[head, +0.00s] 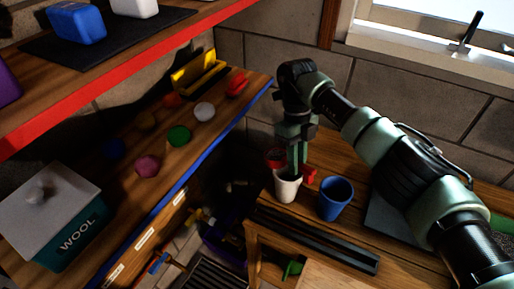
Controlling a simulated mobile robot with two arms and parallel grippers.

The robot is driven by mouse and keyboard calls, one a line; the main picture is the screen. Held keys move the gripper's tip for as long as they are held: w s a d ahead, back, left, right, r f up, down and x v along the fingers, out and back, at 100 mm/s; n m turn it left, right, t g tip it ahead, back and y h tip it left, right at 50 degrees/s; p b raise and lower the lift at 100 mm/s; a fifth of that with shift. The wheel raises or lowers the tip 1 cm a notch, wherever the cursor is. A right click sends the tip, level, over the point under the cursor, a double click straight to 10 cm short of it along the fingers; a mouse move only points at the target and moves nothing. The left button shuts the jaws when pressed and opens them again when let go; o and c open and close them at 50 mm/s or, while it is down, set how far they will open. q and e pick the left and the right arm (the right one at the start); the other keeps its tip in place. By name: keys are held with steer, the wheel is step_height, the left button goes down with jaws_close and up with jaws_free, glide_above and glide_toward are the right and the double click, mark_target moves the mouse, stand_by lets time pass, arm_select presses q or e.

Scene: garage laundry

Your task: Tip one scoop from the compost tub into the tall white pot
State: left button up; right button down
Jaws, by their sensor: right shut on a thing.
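The tall white pot (286,190) stands upright on the wooden bench beside a blue pot (335,200). My right gripper (297,168) points down at the white pot's rim, its fingers close together. Red parts show on both sides of the fingers: a rounded one (275,157) at the left, behind the pot's rim, and a small one (311,176) at the right. They look like one red scoop held in the jaws, but the fingers hide its middle. Whether the scoop holds compost cannot be told. I cannot make out the compost tub. My left gripper is out of view.
A long dark rail (320,240) lies along the bench in front of the pots. A dark flat mat (392,218) is to the right. At the left, a shelf holds a WOOL box (62,238) and several coloured balls. A brick wall stands close behind.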

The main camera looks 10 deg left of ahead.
steer(key=a+r+m+t+y+p, duration=0.2)
steer(key=a+m+t+y+p, duration=0.15)
steer(key=a+m, duration=0.9)
steer(key=s+d+f+m+t+y+b, duration=0.1)
steer(key=d+f+t+y+b, duration=0.3)
steer(key=y+b, duration=0.7)
steer(key=shift+d+f+b, duration=0.25)
steer(key=shift+f+b, duration=0.1)
steer(key=shift+b, duration=3.8)
steer(key=shift+m+y, duration=0.25)
step_height(320, 180, up, 6)
steer(key=p, duration=0.6)
steer(key=shift+p, duration=0.4)
